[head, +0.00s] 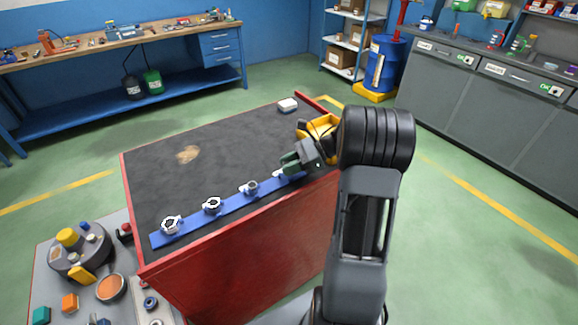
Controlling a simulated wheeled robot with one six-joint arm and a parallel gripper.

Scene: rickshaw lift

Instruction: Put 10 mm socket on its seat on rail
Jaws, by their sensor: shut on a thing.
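The blue rail (232,203) lies along the front edge of the black cart top. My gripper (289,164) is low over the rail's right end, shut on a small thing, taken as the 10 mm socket. The jaws hide nearly all of it. A small pale patch shows just below the jaws at the rail. I cannot tell whether the held thing touches the rail.
The red-edged cart top (215,155) is mostly clear, with a tan stain (188,154) and a small white block (288,105) at the far right corner. A grey base with a round fixture (80,252) and several coloured parts stands at lower left. Benches and cabinets stand further back.

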